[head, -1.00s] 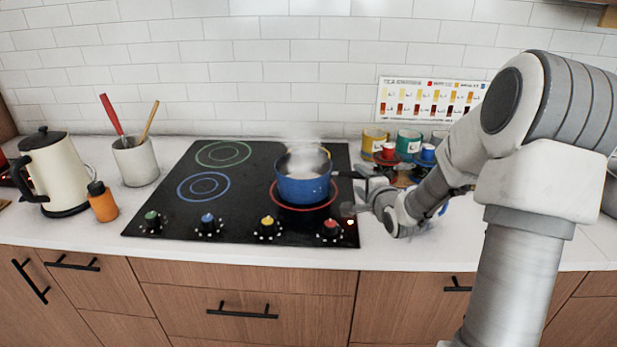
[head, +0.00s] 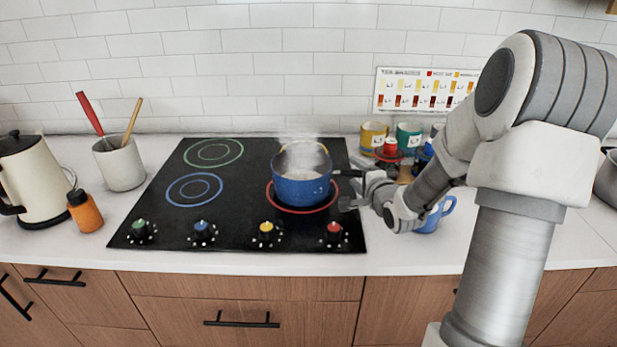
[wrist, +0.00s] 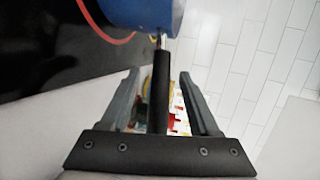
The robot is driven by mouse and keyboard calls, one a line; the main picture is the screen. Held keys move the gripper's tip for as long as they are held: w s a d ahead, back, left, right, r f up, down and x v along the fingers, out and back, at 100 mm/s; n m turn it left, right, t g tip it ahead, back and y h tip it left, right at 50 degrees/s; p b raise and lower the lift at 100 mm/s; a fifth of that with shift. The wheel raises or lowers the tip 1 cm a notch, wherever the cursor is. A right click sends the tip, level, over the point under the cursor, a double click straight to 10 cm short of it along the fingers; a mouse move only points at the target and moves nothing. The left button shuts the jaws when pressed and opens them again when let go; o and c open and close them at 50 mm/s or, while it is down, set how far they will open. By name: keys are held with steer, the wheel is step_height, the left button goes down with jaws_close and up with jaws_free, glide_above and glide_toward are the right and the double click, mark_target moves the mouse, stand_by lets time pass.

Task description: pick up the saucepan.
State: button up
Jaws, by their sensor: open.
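The blue saucepan (head: 302,187) stands upright on the red-ringed burner at the right of the black cooktop, with steam rising from it. Its dark handle (head: 346,173) points right toward my gripper (head: 352,190). In the wrist view the pan's blue side (wrist: 145,12) is at the top, and the black handle (wrist: 161,88) runs down between the two open fingers of my gripper (wrist: 159,85). Gaps show on both sides of the handle, so the fingers do not appear to press on it. The far part of the handle is partly hidden by my gripper in the head view.
The black cooktop (head: 215,225) has several knobs along its front. A blue mug (head: 436,215) stands behind my wrist on the white counter. Yellow (head: 372,137) and green (head: 408,138) mugs stand at the back. A kettle (head: 35,180), orange bottle (head: 85,212) and utensil crock (head: 120,163) are left.

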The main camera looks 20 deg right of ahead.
jaws_close()
steer(key=shift+r, duration=0.15)
stand_by(1.3)
